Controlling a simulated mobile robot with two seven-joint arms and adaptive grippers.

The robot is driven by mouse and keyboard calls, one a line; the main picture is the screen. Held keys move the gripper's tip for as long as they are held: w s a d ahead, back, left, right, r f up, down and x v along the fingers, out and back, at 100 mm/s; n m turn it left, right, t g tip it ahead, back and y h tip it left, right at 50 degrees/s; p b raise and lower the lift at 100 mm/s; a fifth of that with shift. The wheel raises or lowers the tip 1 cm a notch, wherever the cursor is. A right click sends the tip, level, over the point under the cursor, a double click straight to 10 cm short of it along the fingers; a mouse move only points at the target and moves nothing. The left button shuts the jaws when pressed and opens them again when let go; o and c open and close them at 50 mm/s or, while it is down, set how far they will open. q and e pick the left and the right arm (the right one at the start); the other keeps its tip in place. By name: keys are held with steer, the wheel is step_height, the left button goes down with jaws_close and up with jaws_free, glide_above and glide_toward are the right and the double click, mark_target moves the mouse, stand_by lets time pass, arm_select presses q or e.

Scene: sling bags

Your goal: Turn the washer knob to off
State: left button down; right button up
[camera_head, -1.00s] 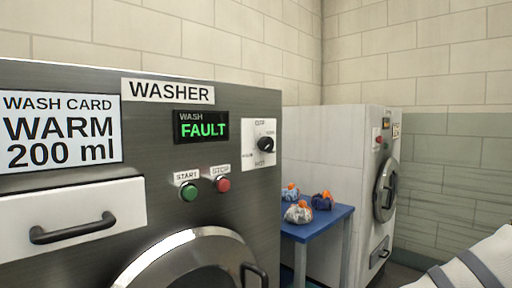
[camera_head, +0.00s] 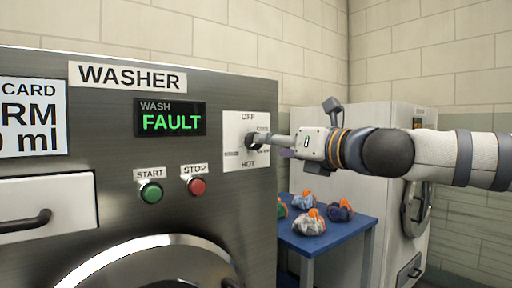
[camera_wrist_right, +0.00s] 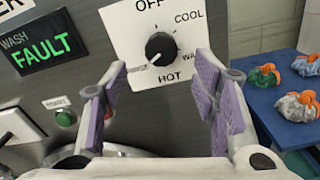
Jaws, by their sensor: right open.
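The washer knob (camera_head: 253,140) is a round black dial on a white plate (camera_head: 236,122) on the washer front. In the right wrist view the knob (camera_wrist_right: 160,48) has a pale mark towards its lower left; OFF is printed above, COOL and a partly hidden WA... at right, HOT below. My left gripper is out of view.
A blue table (camera_head: 345,228) with several tied bags and a second white machine (camera_head: 340,112) stand at right.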

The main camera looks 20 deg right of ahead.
mark_target(249, 140)
steer(key=x, duration=0.7)
steer(key=shift+s+d, duration=0.1)
steer(key=shift+d, duration=0.05)
steer(key=c, duration=1.2)
